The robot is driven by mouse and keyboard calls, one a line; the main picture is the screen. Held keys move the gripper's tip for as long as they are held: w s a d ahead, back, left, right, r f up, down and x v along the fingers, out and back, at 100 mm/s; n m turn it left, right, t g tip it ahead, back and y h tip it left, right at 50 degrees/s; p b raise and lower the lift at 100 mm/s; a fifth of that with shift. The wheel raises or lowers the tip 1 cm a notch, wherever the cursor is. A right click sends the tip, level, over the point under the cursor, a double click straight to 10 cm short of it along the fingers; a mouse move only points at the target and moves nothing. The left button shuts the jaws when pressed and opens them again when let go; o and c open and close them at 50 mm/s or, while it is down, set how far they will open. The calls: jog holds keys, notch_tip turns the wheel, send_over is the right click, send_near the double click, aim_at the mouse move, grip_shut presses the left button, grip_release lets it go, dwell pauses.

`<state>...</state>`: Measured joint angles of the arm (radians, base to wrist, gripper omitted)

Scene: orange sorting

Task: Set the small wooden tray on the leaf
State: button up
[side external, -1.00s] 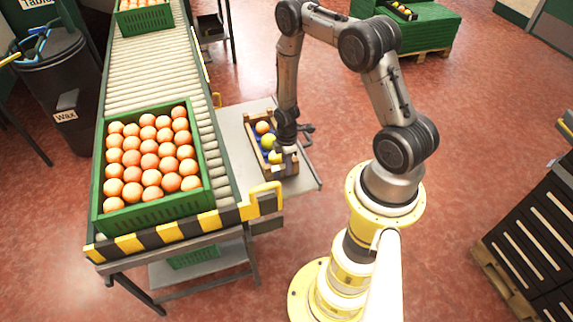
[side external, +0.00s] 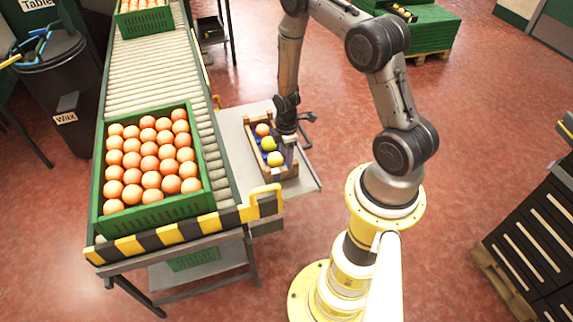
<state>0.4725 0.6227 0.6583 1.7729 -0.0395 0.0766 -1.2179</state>
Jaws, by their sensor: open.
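The small wooden tray (side external: 286,174) sits on the grey leaf (side external: 232,122), a flat shelf beside the conveyor. It has a blue lining and holds three fruits: an orange one (side external: 262,130) at the far end and two yellow ones (side external: 268,144) nearer. My gripper (side external: 291,141) is open at the tray's right long side, by its upper edge. The fingertips are small and partly hidden, so I cannot tell whether they touch the tray.
A green crate of oranges (side external: 203,196) stands on the roller conveyor (side external: 155,68) to the left. A yellow handle (side external: 266,188) stands at the conveyor's near right corner. Bare leaf shows around the tray, with open red floor (side external: 340,130) to the right.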

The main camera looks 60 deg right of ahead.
jog(key=a+r+m+t, duration=0.1)
jog(key=a+r+m, duration=0.15)
jog(key=r, duration=1.05)
jog(key=a+r+m+t, duration=0.1)
jog(key=a+r, duration=0.3)
jog(key=r, duration=1)
jog(key=s+a+r+m+t, duration=0.1)
jog(key=s+a+r+m, duration=0.1)
jog(key=s+a+r, duration=0.2)
jog(key=s+a+r+m+t, duration=0.2)
jog(key=s+a+r, duration=0.3)
jog(key=s+r, duration=0.4)
jog(key=shift+s+a+r+m, duration=0.15)
jog(key=shift+s+a+m, duration=0.1)
jog(key=shift+s+m, duration=0.55)
